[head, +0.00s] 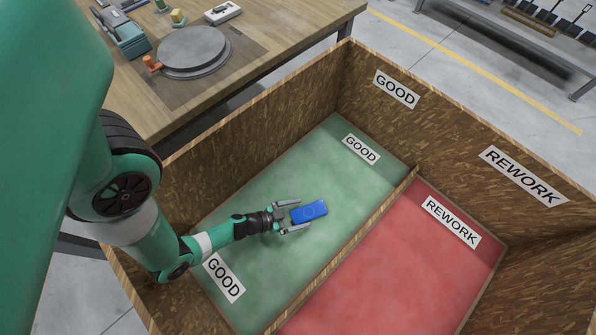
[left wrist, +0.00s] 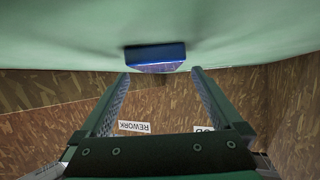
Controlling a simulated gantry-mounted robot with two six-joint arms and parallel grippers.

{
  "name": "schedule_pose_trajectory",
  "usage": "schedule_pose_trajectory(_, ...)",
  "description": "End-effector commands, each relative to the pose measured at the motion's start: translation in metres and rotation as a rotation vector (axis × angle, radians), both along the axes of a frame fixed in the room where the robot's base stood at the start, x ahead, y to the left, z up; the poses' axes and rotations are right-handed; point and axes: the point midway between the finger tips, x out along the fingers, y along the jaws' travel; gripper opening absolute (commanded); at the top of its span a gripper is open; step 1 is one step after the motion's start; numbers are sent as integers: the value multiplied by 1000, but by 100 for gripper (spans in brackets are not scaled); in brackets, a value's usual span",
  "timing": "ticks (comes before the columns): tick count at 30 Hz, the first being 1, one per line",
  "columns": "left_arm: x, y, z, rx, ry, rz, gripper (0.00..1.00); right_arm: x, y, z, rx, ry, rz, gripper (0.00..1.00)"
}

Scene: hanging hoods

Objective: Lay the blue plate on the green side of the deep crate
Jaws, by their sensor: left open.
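The blue plate (head: 309,212) is a small flat rectangle on the green side (head: 285,180) of the deep crate (head: 255,137). It also shows in the left wrist view (left wrist: 156,55), where it appears to lie flat against the green floor (left wrist: 60,40). My left gripper (head: 300,214) reaches down into the crate and is open. In the head view its two fingers stand on either side of the plate's near end. In the left wrist view the plate is just beyond the fingertips, with gaps to both fingers. My right gripper is not in view.
A low wooden divider (head: 362,226) separates the green side from the red side (head: 420,265). High crate walls surround both. A workbench (head: 282,22) with a round grey plate (head: 193,50) stands beyond the crate's left wall. The green floor around the blue plate is clear.

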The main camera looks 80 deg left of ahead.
Motion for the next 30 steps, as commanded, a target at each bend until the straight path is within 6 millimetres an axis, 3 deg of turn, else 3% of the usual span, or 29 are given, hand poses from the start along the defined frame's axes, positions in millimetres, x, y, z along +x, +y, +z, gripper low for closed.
schedule_pose_trajectory(1,-8,-2,12,-3,1,9,100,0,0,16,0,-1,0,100)
schedule_pose_trajectory(9,-24,-4,17,4,2,7,100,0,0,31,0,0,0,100)
schedule_pose_trajectory(26,-27,-9,16,0,-1,-1,100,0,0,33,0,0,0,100)
schedule_pose_trajectory(29,-23,3,21,26,-6,2,100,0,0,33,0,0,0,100)
schedule_pose_trajectory(30,-17,16,27,56,-12,8,100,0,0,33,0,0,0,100)
